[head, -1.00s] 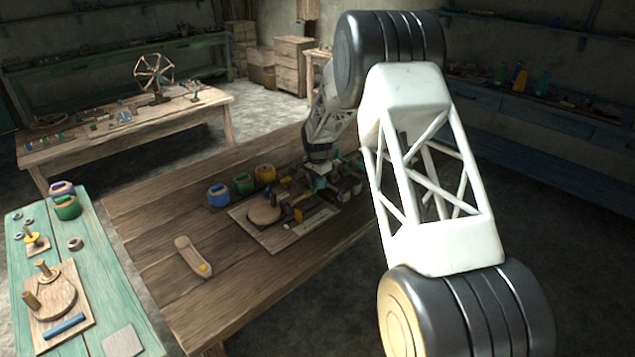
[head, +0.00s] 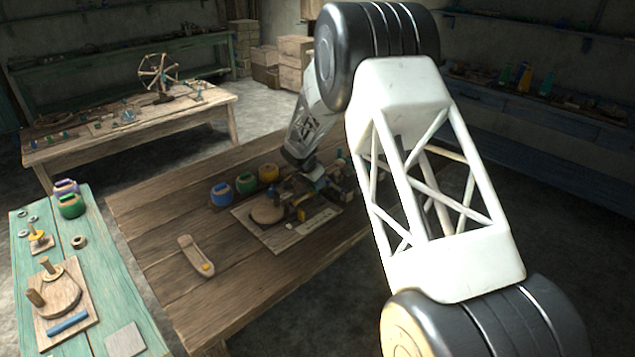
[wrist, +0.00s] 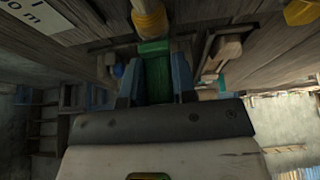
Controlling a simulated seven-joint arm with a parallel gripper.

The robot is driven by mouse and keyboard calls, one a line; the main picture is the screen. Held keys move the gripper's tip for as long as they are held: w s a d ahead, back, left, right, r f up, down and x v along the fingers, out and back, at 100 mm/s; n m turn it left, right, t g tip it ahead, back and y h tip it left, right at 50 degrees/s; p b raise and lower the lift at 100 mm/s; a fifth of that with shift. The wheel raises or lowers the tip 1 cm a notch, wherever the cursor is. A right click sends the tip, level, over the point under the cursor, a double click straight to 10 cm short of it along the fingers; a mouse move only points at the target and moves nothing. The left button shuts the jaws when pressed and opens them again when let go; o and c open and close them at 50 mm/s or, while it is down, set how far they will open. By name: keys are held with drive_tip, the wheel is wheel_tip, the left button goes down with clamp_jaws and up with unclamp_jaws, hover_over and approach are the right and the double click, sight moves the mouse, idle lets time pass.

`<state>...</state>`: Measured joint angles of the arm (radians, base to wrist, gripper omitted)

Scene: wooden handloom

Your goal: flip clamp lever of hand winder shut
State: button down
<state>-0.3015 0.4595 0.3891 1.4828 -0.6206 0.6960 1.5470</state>
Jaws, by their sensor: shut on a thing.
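The hand winder sits on a pale board (head: 285,238) on the brown wooden table, with a round wooden disc (head: 266,211) at its left. My gripper (wrist: 155,72) shows its two blue fingers in the wrist view, one on each side of a green piece (wrist: 158,82), and is shut on it. The green piece may be the clamp lever; its full shape is hidden by the fingers. A yellow cylindrical part (wrist: 150,20) lies just beyond it. In the head view my wrist comes down over the back right of the board and hides much of the clamp.
Blue (head: 221,194), green (head: 246,184) and yellow (head: 268,173) pots stand behind the board. A wooden piece with a yellow knob (head: 196,256) lies at left. A teal table (head: 115,290) holds other parts. The brown table's front left is clear.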

drive_tip(key=shift+s+a+t+h, duration=0.15)
drive_tip(key=shift+t+h, duration=0.15)
idle(0.4)
drive_tip(key=c, duration=0.9)
unclamp_jaws()
drive_tip(key=shift+r, duration=0.1)
drive_tip(key=v, duration=0.7)
drive_tip(key=shift+s+a+r, duration=0.1)
drive_tip(key=shift+r, duration=0.2)
